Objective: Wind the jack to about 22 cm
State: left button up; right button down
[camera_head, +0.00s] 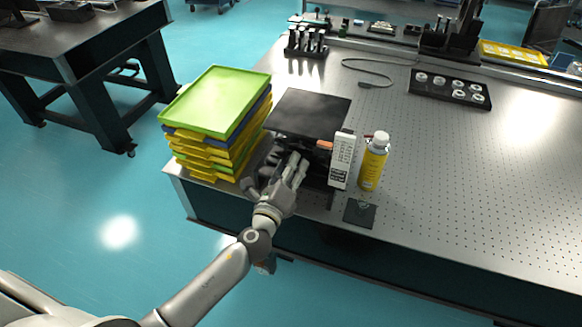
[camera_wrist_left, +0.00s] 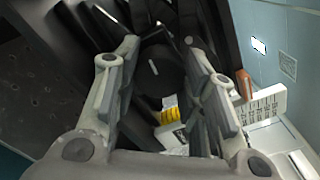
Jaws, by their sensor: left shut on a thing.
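The jack is a black lab jack with a flat square top plate (camera_head: 310,113), standing near the front left corner of the optical table. A white scale (camera_head: 342,160) with printed marks stands upright at its right side, with an orange pointer (camera_head: 324,145) beside it. My left gripper (camera_head: 293,163) is at the jack's front, below the top plate. In the left wrist view the fingers (camera_wrist_left: 165,95) are on both sides of a round black knob (camera_wrist_left: 158,72) and shut on it. The scale reading is too small to tell. My right gripper is not in view.
A stack of green, yellow and blue trays (camera_head: 216,102) stands close on the left of the jack. A yellow bottle (camera_head: 373,163) stands right of the scale, and a small dark plate (camera_head: 359,212) lies in front. The perforated table (camera_head: 470,180) is clear further right.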

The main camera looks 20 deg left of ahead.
pick_arm(q)
jog(key=shift+f, duration=0.1)
jog(key=o, duration=1)
jog(key=s, duration=1.2)
jog(key=shift+a, duration=0.2)
jog(key=s+a+f+n+g, duration=0.2)
jog(key=s+f+n+g, duration=0.15)
jog(key=f, duration=0.75)
jog(key=s+a+f+n+g+y, duration=0.1)
jog(key=s+a+f+n+g, duration=0.2)
jog(key=f, duration=0.8)
jog(key=s+f+n+g, duration=0.3)
jog(key=f+n, duration=0.1)
jog(key=f, duration=0.7)
jog(key=s+f+n+g, duration=0.2)
jog(key=s+f+n, duration=0.2)
jog(key=s, duration=0.5)
jog(key=s+f+n+g, duration=0.3)
jog(key=s+f+n, duration=0.2)
jog(key=s+f, duration=0.3)
jog(key=s+f+n+g, duration=0.2)
jog(key=s+f+n, duration=0.2)
jog(key=s, duration=0.7)
jog(key=shift+a+f+n+g, duration=0.15)
jog(key=shift+a+f, duration=0.05)
jog(key=shift+f, duration=0.3)
jog(key=shift+a+f+n+g, duration=0.1)
jog(key=shift+a+f, duration=0.1)
jog(key=shift+f, duration=0.25)
